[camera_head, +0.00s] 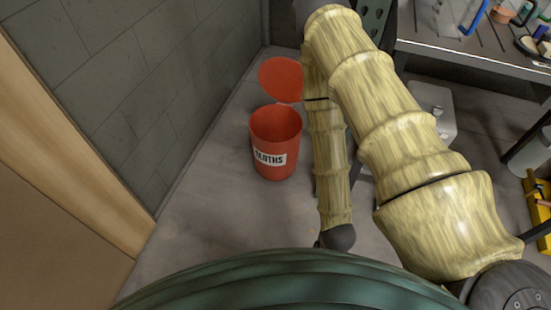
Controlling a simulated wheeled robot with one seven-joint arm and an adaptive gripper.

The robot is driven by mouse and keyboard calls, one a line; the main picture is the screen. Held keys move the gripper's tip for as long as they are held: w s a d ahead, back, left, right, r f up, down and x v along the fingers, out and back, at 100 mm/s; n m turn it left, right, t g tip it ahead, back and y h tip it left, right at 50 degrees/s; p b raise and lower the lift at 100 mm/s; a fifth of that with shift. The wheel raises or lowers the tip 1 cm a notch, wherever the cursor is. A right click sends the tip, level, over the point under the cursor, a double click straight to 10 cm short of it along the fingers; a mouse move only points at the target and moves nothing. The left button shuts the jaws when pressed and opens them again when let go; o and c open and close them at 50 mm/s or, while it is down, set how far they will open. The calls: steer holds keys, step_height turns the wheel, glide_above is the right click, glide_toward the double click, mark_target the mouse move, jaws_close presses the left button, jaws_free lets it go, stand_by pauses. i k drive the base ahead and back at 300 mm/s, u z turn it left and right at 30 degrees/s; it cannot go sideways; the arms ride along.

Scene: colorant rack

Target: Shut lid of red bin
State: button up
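The red bin (272,167) stands on the floor left of my arm, with a white label reading "CLOTHS" on its front. Its round red lid (281,79) is open, tipped up and back behind the rim. The bin's mouth is uncovered, and its inside looks plain red with no contents visible. My arm, in a yellowish sleeve, passes just right of the bin and partly overlaps the lid's right edge in the picture. I cannot tell whether it touches the lid. My gripper's fingers do not show.
A dark grey block wall (130,65) runs along the left, with a wooden panel (70,130) nearer to me. A workbench (480,53) with tools is at the upper right. A yellow object (537,205) is at the right edge. The floor (205,205) left of and before the bin is clear.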

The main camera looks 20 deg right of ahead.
mark_target(281, 77)
steer(key=z, duration=0.1)
steer(key=k, duration=0.95)
steer(key=u, duration=0.75)
steer(key=i, duration=1.6)
steer(key=z, duration=0.75)
